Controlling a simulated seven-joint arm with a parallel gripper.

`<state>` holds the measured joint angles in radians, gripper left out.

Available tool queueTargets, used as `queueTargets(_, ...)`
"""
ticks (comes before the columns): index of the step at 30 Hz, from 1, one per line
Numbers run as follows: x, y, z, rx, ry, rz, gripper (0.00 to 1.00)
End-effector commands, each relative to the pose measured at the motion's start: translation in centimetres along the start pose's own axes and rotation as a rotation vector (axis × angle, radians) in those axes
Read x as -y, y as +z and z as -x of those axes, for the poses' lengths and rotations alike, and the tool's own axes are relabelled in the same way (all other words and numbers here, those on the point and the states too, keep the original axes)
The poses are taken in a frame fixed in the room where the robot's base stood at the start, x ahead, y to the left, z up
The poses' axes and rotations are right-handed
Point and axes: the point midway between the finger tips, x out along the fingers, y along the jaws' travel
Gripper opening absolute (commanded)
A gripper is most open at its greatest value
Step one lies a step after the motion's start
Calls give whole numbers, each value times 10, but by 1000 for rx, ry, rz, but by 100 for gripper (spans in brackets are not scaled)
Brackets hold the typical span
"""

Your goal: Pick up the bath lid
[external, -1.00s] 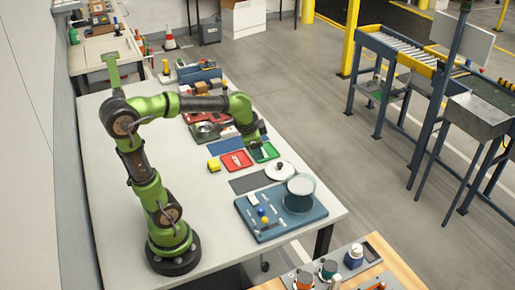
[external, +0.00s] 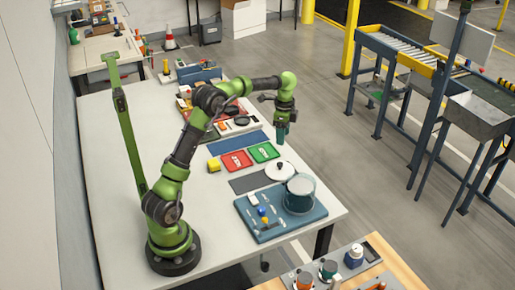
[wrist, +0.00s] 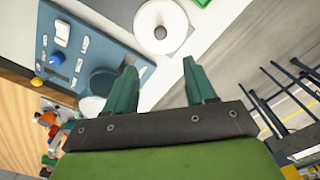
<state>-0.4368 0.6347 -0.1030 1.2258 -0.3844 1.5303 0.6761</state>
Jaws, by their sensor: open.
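The bath lid (external: 280,172), a white disc with a dark knob, lies on the grey mat beside the bath (external: 299,194). In the wrist view the lid (wrist: 149,20) is at the top middle, beyond my fingertips. The bath is a round vessel with a pale top on the blue board; in the wrist view it (wrist: 101,84) is partly hidden by my left finger. My gripper (external: 281,141) points down above the far table edge, behind the lid in the external view and apart from it. Its teal fingers (wrist: 160,68) are spread and empty.
The blue board (external: 256,229) holds small yellow and blue parts. Red (external: 236,161) and green (external: 263,152) trays lie behind the lid. A yellow block (external: 213,165) sits to their left.

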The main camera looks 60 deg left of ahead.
Motion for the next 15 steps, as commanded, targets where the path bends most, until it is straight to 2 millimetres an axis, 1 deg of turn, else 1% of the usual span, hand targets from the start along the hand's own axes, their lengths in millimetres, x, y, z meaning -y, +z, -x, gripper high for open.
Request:
queueTargets(1, -1, 0, -12, 1, 4, 2, 55)
queueTargets(3, -1, 0, -28, 2, 4, 1, 55)
queueTargets(6, -1, 0, -49, 2, 2, 1, 55)
queueTargets(9, 0, 0, -65, 0, 2, 2, 55)
queueTargets(12, 0, 0, -75, 0, 0, 2, 55)
queueTargets(15, 0, 0, -80, 0, -1, 2, 55)
